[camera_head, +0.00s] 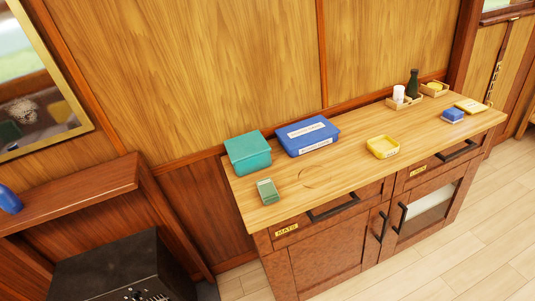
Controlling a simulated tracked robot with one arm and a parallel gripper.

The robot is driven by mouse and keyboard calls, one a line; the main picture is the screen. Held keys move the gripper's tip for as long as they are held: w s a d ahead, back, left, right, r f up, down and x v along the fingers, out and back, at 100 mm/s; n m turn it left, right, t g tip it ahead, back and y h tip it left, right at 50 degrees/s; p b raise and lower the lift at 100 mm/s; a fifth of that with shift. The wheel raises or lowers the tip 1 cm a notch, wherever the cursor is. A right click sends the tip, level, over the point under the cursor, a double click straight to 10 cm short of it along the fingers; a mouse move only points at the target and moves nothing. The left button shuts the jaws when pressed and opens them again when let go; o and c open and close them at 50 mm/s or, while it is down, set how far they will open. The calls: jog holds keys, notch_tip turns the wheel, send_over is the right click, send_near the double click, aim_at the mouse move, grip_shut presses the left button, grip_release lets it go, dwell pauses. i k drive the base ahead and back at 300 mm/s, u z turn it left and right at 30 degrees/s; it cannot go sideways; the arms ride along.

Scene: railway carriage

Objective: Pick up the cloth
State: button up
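I cannot make out for sure which thing is the cloth. A flat, pale yellow piece (471,106) that could be a folded cloth lies near the far right end of the wooden counter (345,177). A small blue block (453,114) with a pale lower part sits just left of it. A small green piece (267,191) lies near the counter's left end; its kind is unclear. My gripper is not in view.
A teal box (248,153), a blue case (307,136) and a yellow tray (382,148) stand on the counter. A dark bottle (413,84) and a white container (398,94) stand at the back. A wooden shelf (75,203) and a black stove-like box (118,270) are left. Floor is clear in front.

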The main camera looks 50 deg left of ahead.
aim_at(269, 193)
jog(key=u, duration=0.55)
jog(key=i, duration=1.3)
jog(key=u, duration=0.55)
